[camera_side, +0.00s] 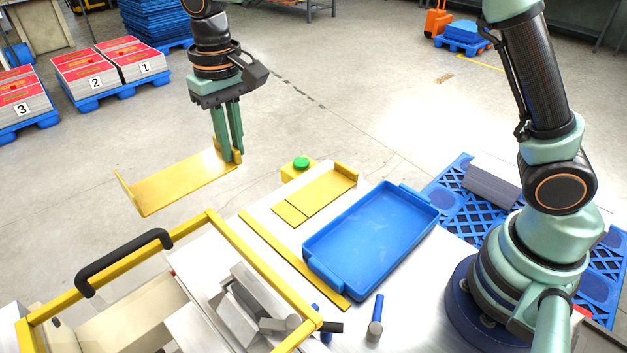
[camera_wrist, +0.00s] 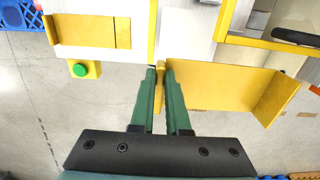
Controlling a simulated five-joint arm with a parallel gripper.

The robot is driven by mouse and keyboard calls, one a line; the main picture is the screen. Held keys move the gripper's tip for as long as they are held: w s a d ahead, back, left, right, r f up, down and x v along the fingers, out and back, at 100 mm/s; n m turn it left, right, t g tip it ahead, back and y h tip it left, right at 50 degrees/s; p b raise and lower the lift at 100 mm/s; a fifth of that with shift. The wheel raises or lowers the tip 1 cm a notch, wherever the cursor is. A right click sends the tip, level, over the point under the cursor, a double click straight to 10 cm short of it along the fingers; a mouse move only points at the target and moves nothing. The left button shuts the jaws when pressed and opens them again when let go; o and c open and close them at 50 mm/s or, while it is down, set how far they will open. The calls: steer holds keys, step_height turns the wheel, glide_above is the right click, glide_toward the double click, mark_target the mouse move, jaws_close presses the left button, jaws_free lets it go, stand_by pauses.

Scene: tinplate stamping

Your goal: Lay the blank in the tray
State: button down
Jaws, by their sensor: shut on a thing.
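The blank is a yellow plate (camera_side: 178,184) with upturned ends, held level in the air left of the bench in the side view. My gripper (camera_side: 235,158) is shut on its right upturned end. In the wrist view my gripper (camera_wrist: 161,72) pinches that end, and the plate (camera_wrist: 215,87) stretches to the right up to its far lip. The blue tray (camera_side: 372,240) lies empty on the bench, well to the right of and apart from the blank. The hidden parts of the grip lie between my fingers.
A yellow plate-like piece (camera_side: 316,196) with one raised end lies on the bench, between a green button (camera_side: 301,163) and the tray. A yellow frame with a black handle (camera_side: 125,262) stands at front left.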

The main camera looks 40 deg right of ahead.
mark_target(250, 235)
step_height(250, 235, down, 19)
steer(key=shift+r, duration=0.1)
stand_by(0.3)
steer(key=shift+f, duration=0.2)
steer(key=c, duration=0.9)
jaws_free()
steer(key=s+d+r+t, duration=0.1)
steer(key=d+r, duration=0.2)
steer(key=r, duration=0.6)
steer(key=d+r, duration=0.2)
steer(key=r, duration=0.7)
steer(key=s+d+r+t, duration=0.2)
steer(key=s+d+r, duration=0.1)
steer(key=s+d, duration=0.3)
steer(key=s+d+r+t, duration=0.2)
steer(key=s+d+r, duration=0.1)
steer(key=s+d, duration=0.4)
steer(key=shift+s+d+r+t, duration=0.15)
steer(key=shift+s+d+t, duration=0.15)
steer(key=shift+d, duration=0.8)
